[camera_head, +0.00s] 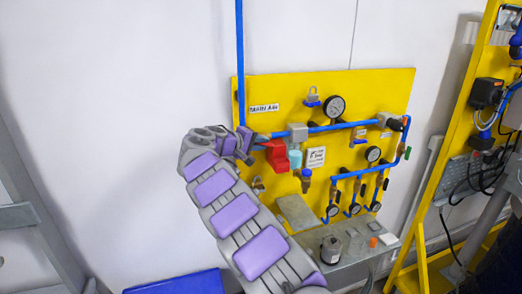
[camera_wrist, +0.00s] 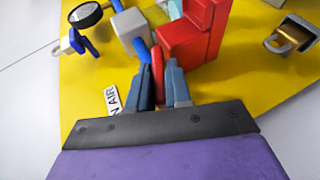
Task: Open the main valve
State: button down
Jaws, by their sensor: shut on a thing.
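The yellow panel (camera_head: 375,88) carries a blue pipe line with a "MAIN AIR" label (camera_head: 264,108) at its upper left. Below the label, a red block-shaped valve part (camera_head: 276,156) sits on the line; it also shows in the wrist view (camera_wrist: 190,42). A thin red handle (camera_wrist: 157,70) stands beside that block. My gripper (camera_wrist: 162,88) is shut on the red handle, with one finger on each side. In the head view my gripper (camera_head: 246,141) is at the panel's left edge, left of the red block, and my arm hides the handle.
A grey block (camera_head: 298,131), a pressure gauge (camera_head: 334,106) and a blue padlock (camera_head: 312,98) are close by on the panel. A brass padlock (camera_wrist: 290,36) shows in the wrist view. Smaller gauges and valves sit lower right. A grey shelf (camera_head: 345,250) juts out below.

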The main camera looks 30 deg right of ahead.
jog(key=h+b, duration=0.1)
jog(key=f+n+h+b, duration=0.1)
jog(key=shift+a+h+b, duration=0.1)
jog(key=shift+h+b, duration=0.2)
jog(key=shift+r+h+b, duration=0.1)
jog(key=shift+h+b, duration=0.4)
jog(key=shift+w+r+n, duration=0.1)
jog(key=shift+n, duration=0.2)
jog(key=c, duration=1.4)
grip_release()
jog(key=shift+w, duration=0.1)
jog(key=shift+o, duration=1.3)
jog(key=shift+w, duration=0.2)
jog(key=shift+s, duration=0.25)
jog(key=s+a, duration=0.2)
jog(key=a, duration=1.5)
jog(key=shift+f+b, duration=0.2)
jog(key=shift+b, duration=0.25)
